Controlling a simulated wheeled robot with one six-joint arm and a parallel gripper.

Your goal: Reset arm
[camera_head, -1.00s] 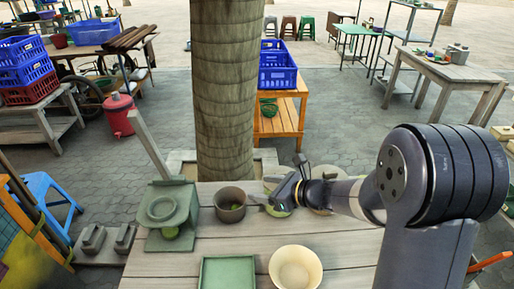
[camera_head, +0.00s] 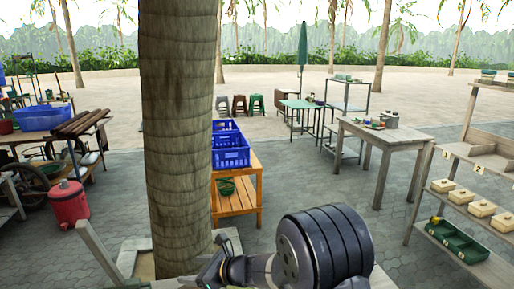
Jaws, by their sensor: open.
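My gripper (camera_head: 212,268) is at the bottom of the head view, just in front of the base of the tree trunk. It is small and dark, seen partly from behind, with its jaws open. I see nothing held in it. My arm reaches in from the lower right, and its large dark joint covers part of the view. The worktable with the mortar and bowls is almost wholly below the frame or hidden by my arm.
A thick tree trunk (camera_head: 178,130) stands close behind my gripper. Blue crates (camera_head: 231,158) sit on an orange wooden table (camera_head: 238,204) beyond it. A red cooler (camera_head: 69,204) stands left. A shelf with boxes (camera_head: 461,196) stands right. Paved ground between is open.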

